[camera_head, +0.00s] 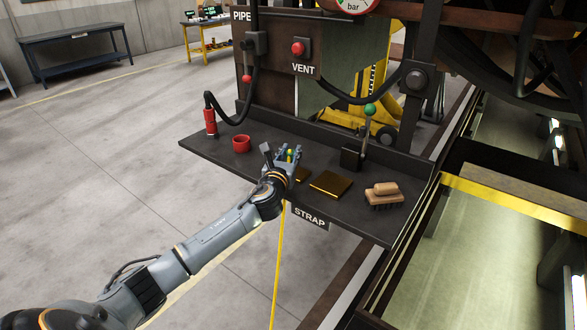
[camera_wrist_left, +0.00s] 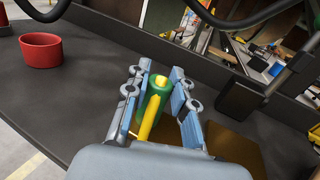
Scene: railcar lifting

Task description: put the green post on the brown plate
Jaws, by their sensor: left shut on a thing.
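My left gripper (camera_head: 283,154) is over the dark shelf and shut on the green post. In the left wrist view the green post (camera_wrist_left: 150,104) stands between the two fingers (camera_wrist_left: 159,92), with a yellow top and a yellow strip along it. In the head view the post (camera_head: 290,156) is mostly hidden by the fingers. The brown plate (camera_head: 331,185) lies flat on the shelf to the right of the gripper; it also shows in the left wrist view (camera_wrist_left: 232,152). A smaller brown piece (camera_head: 302,174) shows beside the gripper. My right gripper is not in view.
A red cup (camera_head: 241,144) stands left of the gripper on the dark shelf (camera_head: 215,158). A green-knobbed lever (camera_head: 369,111) rises behind the plate. A wooden brush (camera_head: 383,194) lies at the right. A yellow strap (camera_head: 278,265) hangs below the gripper past the STRAP label.

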